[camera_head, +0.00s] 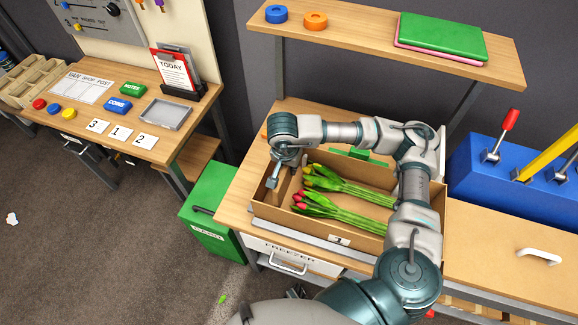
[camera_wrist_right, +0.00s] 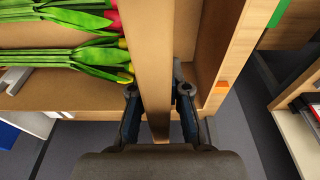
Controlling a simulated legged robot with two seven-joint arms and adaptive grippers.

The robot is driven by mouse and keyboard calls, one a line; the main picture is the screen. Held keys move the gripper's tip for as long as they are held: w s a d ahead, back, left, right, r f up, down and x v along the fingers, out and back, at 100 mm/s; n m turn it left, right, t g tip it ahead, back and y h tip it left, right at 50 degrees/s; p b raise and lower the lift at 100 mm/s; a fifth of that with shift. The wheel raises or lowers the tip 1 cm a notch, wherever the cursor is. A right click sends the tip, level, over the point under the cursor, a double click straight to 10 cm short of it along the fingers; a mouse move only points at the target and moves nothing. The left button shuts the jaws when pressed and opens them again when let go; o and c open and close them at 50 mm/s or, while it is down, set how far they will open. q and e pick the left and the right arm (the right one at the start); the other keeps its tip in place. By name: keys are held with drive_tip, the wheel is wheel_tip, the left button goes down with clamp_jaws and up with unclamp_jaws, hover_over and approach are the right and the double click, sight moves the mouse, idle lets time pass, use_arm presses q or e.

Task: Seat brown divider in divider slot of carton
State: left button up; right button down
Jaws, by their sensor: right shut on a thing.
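My right gripper (camera_head: 272,182) is over the carton's left end, pointing down. In the right wrist view, my right gripper (camera_wrist_right: 158,95) is shut on the brown divider (camera_wrist_right: 145,50), with a finger on each side. The divider runs between the tulip heads (camera_wrist_right: 112,20) and the carton's end wall (camera_wrist_right: 225,62), roughly parallel to that wall. The slot is hidden, and I cannot tell how deep the divider sits. My left gripper is out of view.
A shelf (camera_head: 350,38) with blue and orange rings and a green book stands behind the carton. A blue box with levers (camera_head: 520,170) is at right. A green bin (camera_head: 208,205) stands on the floor at left, before a desk.

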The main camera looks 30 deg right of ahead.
sight(289, 174)
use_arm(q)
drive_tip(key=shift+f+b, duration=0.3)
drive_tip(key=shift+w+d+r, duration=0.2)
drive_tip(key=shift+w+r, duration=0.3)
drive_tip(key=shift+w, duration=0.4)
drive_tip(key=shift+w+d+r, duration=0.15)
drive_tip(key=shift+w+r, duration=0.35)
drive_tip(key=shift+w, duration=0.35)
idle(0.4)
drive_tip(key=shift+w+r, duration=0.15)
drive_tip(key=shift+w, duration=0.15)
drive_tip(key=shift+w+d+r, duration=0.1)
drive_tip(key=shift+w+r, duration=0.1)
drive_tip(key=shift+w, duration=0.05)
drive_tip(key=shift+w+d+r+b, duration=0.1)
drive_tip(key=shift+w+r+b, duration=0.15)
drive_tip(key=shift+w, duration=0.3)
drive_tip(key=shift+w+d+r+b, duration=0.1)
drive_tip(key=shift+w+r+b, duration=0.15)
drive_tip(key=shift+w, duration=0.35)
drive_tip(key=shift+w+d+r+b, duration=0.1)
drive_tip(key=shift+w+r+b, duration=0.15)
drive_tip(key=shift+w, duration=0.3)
use_arm(e)
drive_tip(key=shift+f, duration=0.75)
